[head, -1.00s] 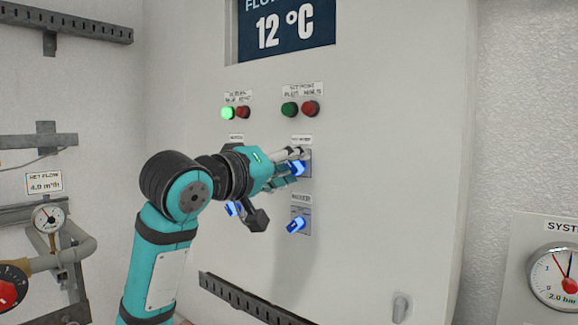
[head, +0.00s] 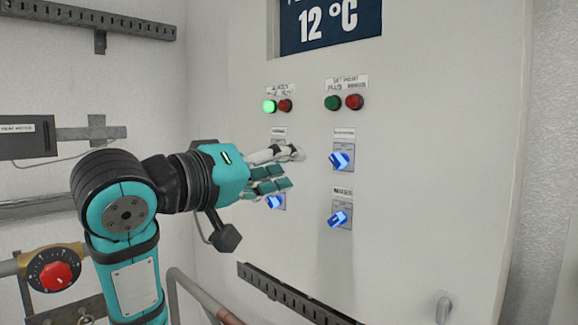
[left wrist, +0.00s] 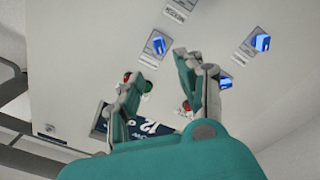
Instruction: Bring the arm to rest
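My left gripper (head: 291,168) is in front of the control cabinet (head: 420,150), left of the upper right blue switch (head: 342,160) and clear of it. Its fingers are apart with nothing between them, as the left wrist view (left wrist: 160,70) also shows. The arm is bent and reaches in from the left. A lower right blue switch (head: 338,219) is fully visible. A lower left blue switch (head: 276,202) shows just below the fingers. The gripper hides part of the panel behind it. My right gripper is not in view.
The cabinet has a lit green lamp (head: 269,106), other lamps beside it and a display (head: 330,22) reading 12 °C. A dark rail (head: 290,292) runs along the cabinet below. Pipes and a red knob (head: 56,276) are at lower left, near my arm.

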